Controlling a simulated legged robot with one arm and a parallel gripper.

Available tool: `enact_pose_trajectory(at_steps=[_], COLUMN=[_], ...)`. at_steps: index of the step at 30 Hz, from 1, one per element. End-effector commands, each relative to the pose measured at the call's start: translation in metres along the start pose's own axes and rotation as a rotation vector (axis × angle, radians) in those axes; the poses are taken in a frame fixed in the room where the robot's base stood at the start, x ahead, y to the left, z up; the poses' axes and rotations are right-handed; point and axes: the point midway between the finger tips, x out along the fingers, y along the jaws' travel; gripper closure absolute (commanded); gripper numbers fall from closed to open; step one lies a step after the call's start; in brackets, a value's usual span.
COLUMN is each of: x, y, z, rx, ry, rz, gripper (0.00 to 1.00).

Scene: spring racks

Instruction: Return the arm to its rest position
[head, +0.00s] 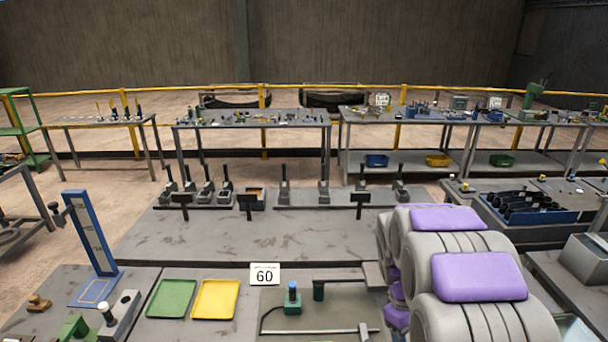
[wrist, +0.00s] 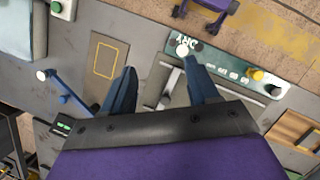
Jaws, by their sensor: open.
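My gripper (wrist: 157,62) shows in the wrist view with its two dark blue fingers spread apart and nothing between them. It points down over a grey worktop (wrist: 85,85). My arm (head: 480,277), grey with purple covers, fills the lower right of the head view and looks folded close to my body. My gripper does not show in the head view.
A green panel (wrist: 228,73) with buttons and a yellow knob lies near the right finger. A blue upright gauge (head: 90,235) stands at left.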

Motion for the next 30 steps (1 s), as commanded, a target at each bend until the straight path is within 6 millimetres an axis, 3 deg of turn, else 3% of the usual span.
enact_pose_trajectory(at_steps=[7,13,24,30], x=[-0.018,-0.021,0.001,0.015], y=[-0.053,-0.100,-0.185,-0.215], z=[0.046,0.085,0.152,0.175], rx=[0.146,0.258,0.439,0.504], ry=[0.047,0.076,0.122,0.135], rz=[-0.032,-0.069,-0.146,-0.177], gripper=[0.40,0.40,0.40,0.40])
